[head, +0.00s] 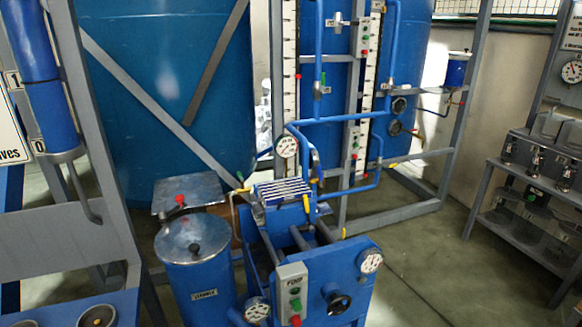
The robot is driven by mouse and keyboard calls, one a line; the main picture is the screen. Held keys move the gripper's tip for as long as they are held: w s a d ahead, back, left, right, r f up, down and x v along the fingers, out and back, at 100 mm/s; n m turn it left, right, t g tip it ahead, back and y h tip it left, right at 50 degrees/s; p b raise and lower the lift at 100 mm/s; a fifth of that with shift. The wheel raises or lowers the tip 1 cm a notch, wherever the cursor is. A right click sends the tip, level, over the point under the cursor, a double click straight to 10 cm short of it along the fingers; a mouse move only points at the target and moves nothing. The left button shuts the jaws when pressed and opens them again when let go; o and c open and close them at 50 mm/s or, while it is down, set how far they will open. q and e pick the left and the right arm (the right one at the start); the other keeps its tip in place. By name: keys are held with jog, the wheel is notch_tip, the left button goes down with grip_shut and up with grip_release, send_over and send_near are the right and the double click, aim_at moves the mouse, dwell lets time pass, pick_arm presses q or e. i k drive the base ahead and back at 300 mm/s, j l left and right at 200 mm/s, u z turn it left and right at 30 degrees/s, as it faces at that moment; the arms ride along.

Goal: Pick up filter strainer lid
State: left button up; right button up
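The cylinder has a small white label that is too blurred to read surely. The lid looks level and seated on the cylinder. Neither of my grippers shows in the head view.
A blue pump unit (325,270) with gauges stands to the right. A grey frame (65,232) stands at left, large blue tanks (165,100) behind. Open floor (430,270) lies at right.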

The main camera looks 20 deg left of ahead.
aim_at(192, 239)
jog(key=u, duration=1.35)
